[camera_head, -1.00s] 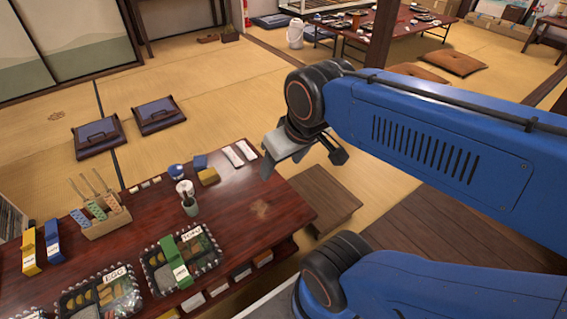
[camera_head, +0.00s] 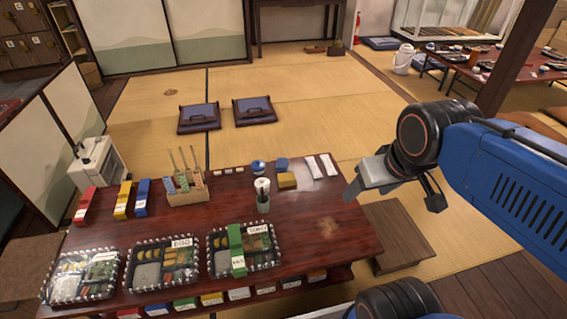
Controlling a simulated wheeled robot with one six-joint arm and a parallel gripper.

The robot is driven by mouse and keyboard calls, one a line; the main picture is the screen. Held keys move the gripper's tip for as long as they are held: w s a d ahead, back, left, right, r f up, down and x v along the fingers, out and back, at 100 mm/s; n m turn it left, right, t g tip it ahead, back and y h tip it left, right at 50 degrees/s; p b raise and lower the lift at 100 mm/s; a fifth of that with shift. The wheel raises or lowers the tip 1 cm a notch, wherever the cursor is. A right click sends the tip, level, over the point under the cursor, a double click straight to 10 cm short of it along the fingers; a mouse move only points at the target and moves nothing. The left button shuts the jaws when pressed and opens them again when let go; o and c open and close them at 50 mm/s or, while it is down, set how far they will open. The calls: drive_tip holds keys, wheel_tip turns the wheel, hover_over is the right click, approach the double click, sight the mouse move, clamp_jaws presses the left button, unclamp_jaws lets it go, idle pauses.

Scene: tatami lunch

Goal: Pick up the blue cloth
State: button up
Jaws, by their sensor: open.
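A small blue folded thing, which looks like the blue cloth (camera_head: 282,163), lies near the far edge of the dark red wooden table (camera_head: 300,237). It sits just behind a tan block (camera_head: 287,180) and right of a round blue-and-white item (camera_head: 258,167). My gripper (camera_head: 394,202) is open and empty. In the picture it is right of the cloth, around the table's right end, and apart from the cloth. Its height above the table is hard to tell.
A cup with dark sticks (camera_head: 262,199) stands in front of the tan block. Two white packets (camera_head: 318,166) lie right of the cloth. Bento trays (camera_head: 162,263) line the near edge. A wooden stool (camera_head: 396,235) stands right of the table. The table's right part is mostly clear.

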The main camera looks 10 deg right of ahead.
idle(0.4)
drive_tip(key=o, duration=0.6)
drive_tip(key=shift+c, duration=0.2)
drive_tip(key=shift+o, duration=0.4)
drive_tip(key=shift+w+r, duration=0.15)
drive_tip(key=shift+w, duration=0.15)
drive_tip(key=w+r+n+g, duration=0.1)
drive_tip(key=w+r+n, duration=0.1)
drive_tip(key=w, duration=0.5)
drive_tip(key=w+r+n, duration=0.2)
drive_tip(key=w, duration=0.5)
drive_tip(key=n+g, duration=0.4)
drive_tip(key=n, duration=0.6)
hover_over(282, 162)
wheel_tip(282, 162, down, 26)
drive_tip(key=f, duration=1.1)
drive_tip(key=shift+s+d+f, duration=0.15)
drive_tip(key=shift+s+f, duration=0.15)
drive_tip(key=shift+w+f, duration=0.15)
drive_tip(key=shift+f, duration=2.4)
